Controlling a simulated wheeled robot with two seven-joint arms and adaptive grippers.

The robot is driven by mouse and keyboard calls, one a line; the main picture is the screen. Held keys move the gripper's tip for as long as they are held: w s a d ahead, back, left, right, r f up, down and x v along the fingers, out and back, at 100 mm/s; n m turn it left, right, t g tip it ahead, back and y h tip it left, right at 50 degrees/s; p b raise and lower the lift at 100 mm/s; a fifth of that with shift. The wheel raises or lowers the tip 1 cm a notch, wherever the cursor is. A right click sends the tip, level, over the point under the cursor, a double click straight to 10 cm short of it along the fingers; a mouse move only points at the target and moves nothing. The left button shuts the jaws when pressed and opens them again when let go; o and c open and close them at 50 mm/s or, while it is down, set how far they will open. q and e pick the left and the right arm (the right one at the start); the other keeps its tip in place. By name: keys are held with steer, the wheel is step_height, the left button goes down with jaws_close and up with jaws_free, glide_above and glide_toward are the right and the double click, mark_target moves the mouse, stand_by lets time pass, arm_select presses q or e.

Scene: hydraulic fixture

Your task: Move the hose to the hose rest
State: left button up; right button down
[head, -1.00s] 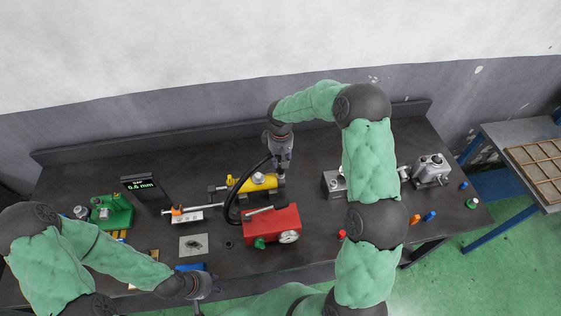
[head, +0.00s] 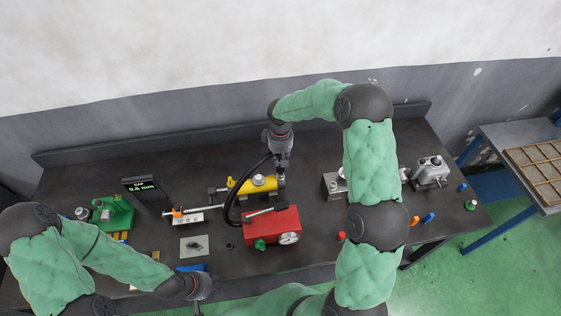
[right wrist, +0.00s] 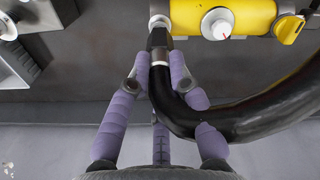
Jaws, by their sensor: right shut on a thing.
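The black hose (head: 229,207) loops from the red pump unit (head: 272,224) toward the yellow cylinder (head: 252,185). My right gripper (head: 281,175) is above the cylinder's right end. In the right wrist view, its purple fingers are shut around the hose end (right wrist: 162,62) at its silver collar. The hose tip is close to the round metal fitting beside the yellow cylinder (right wrist: 240,17); I cannot tell whether they are joined. My left gripper (head: 198,308) is at the bottom edge, partly cut off, and its opening is unclear. I cannot identify the hose rest for certain.
A display (head: 141,188), a green device (head: 113,213) and a white tool with an orange part (head: 184,215) lie to the left. A grey block (head: 334,186) and a metal device (head: 431,171) stand to the right. The bench's back strip is clear.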

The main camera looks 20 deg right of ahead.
steer(key=shift+r+p, duration=0.8)
steer(key=shift+r, duration=0.85)
arm_select(q)
steer(key=shift+r, duration=0.85)
